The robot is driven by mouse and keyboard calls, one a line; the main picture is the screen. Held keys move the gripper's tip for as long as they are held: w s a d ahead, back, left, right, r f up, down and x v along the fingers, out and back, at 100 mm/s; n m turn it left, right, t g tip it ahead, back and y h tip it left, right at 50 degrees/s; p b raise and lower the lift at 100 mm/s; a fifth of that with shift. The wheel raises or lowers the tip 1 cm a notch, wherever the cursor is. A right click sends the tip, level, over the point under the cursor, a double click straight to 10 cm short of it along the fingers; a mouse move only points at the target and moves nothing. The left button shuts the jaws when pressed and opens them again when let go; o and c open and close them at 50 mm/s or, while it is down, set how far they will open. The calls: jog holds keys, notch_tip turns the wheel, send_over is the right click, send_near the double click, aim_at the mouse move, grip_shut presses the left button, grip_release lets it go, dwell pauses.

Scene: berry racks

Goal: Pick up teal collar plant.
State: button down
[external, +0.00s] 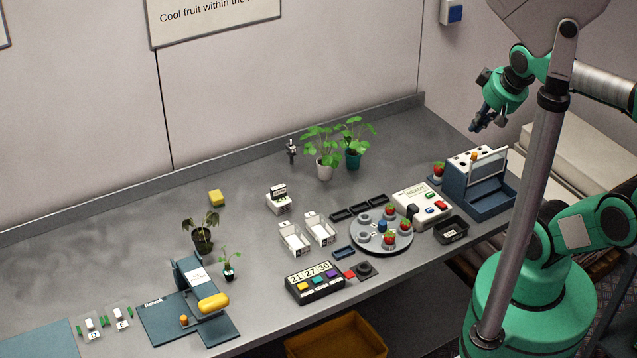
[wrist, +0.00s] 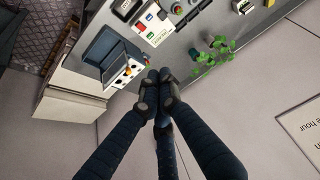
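A leafy green plant in a teal pot (external: 353,160) stands upright at the back of the grey bench. No separate teal collar can be made out. My gripper (external: 477,126) is in the air beyond the bench's right end, well right of the plants. In the wrist view its fingertips (wrist: 159,76) meet, with nothing visible between them.
A drooping plant (external: 202,242) and a small seedling (external: 229,272) stand at the front left. A blue rack (external: 480,195) stands at the right end. A round tray (external: 365,242) with red berries and a white READY box (external: 420,205) are between.

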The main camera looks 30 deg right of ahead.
jog(key=c, duration=2.5)
grip_release()
jog(key=o, duration=1.1)
jog(key=shift+c, duration=0.2)
jog(key=shift+w, duration=0.1)
jog(key=w+a+f+n+g+y, duration=0.1)
jog(key=w+a+f+n, duration=0.15)
jog(key=w+a, duration=1)
jog(key=w+a+f+n+g+y, duration=0.15)
jog(key=w+a+n, duration=0.25)
jog(key=w+a, duration=0.8)
jog(key=s+a+f+n, duration=0.1)
jog(key=a+f, duration=0.6)
jog(key=a, duration=0.5)
jog(key=s+a+f+n+g, duration=0.1)
jog(key=s+a+f+n, duration=0.1)
jog(key=a+f, duration=0.5)
jog(key=s+a+f+n+g+h, duration=0.1)
jog(key=a+f, duration=0.6)
jog(key=a, duration=0.9)
jog(key=shift+s+a+p, duration=0.2)
jog(key=shift+a+p, duration=0.1)
jog(key=shift+a, duration=0.05)
